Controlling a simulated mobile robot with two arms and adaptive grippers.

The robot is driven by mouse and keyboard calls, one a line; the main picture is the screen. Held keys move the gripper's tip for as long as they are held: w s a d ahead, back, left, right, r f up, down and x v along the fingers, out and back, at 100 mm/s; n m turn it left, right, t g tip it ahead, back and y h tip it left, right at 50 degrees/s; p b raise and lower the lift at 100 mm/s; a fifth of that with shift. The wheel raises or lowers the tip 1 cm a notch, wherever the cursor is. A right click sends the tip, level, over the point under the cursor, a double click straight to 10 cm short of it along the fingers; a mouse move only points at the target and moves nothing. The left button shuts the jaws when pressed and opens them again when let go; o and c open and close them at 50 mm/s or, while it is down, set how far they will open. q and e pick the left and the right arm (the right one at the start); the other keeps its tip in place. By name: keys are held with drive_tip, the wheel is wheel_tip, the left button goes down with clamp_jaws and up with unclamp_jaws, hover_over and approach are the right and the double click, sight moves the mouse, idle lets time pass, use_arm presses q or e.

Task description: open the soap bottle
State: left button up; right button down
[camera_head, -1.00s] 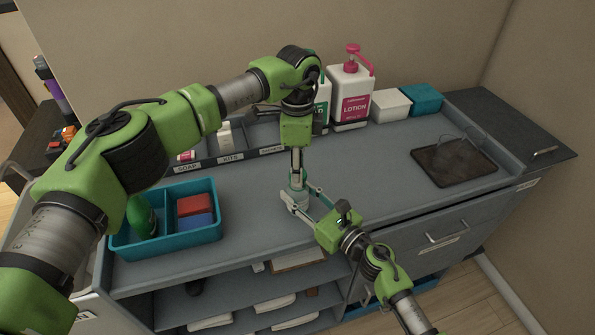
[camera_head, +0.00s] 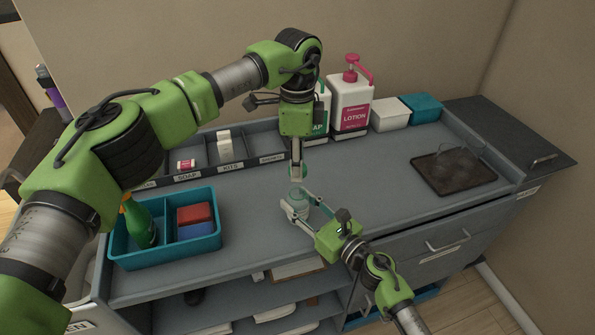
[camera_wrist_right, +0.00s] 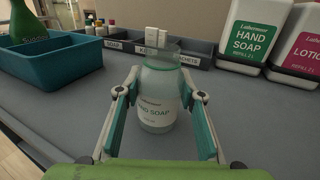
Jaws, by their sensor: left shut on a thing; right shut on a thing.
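The soap bottle (camera_head: 298,207) is small and clear, stands upright on the counter and has a white label reading hand soap. In the right wrist view the bottle (camera_wrist_right: 158,105) shows a bare neck with no cap on it. My right gripper (camera_head: 296,204) is shut around the bottle's body, with its fingers on both sides. My left gripper (camera_head: 297,165) points down just above the bottle, apart from its neck. It is shut on a small teal cap (camera_head: 298,172), which is mostly hidden by the fingers.
A teal bin (camera_head: 165,255) with a green bottle and red and blue blocks stands left. A large soap refill (camera_wrist_right: 250,40), a lotion bottle (camera_head: 350,103) and white and teal boxes line the back. A dark tray (camera_head: 453,172) lies right.

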drive_tip(key=c, duration=1.3)
unclamp_jaws()
